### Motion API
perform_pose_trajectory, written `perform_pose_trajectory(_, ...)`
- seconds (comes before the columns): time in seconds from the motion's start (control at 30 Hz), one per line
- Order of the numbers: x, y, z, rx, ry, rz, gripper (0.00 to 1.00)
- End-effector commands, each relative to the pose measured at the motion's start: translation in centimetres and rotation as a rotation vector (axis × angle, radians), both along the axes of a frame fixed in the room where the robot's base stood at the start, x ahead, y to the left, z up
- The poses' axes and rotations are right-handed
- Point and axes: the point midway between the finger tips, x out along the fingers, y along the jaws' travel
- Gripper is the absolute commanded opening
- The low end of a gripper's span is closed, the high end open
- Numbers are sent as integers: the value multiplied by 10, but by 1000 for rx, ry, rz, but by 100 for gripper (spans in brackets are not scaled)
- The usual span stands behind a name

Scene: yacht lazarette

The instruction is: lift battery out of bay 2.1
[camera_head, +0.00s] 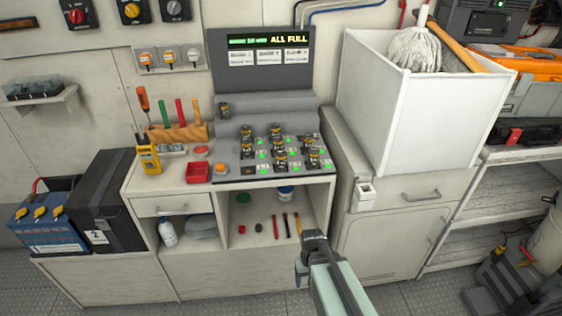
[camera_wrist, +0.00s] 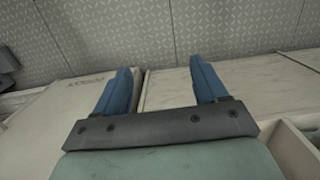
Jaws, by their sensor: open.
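The charger (camera_head: 232,172) sits on the counter. Several small dark batteries with yellowish bands stand upright in its bays, such as one battery (camera_head: 275,134) at the back and another battery (camera_head: 313,158) at the right. Green lights show beside them. Another battery (camera_head: 224,110) stands apart on the back ledge. Bay labels are too small to read, so I cannot tell which is bay 2.1. My gripper (camera_wrist: 160,72) is open and empty, its blue fingers apart.
The charger display (camera_head: 270,40) reads ALL FULL. A red tray (camera_head: 197,172), a yellow meter (camera_head: 148,157) and a wooden tool rack (camera_head: 178,131) stand left of the charger. A tall white bin (camera_head: 425,110) with a mop rises at its right. Open shelves lie below.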

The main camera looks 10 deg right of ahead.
Motion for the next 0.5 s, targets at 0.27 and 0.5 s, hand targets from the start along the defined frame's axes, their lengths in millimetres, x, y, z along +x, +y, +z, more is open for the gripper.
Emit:
perform_pose_trajectory(0.27, 67, 5, 68, 4, -121, 15, 72)
perform_pose_trajectory(0.5, 117, 12, 133, 10, -207, 34, 72)
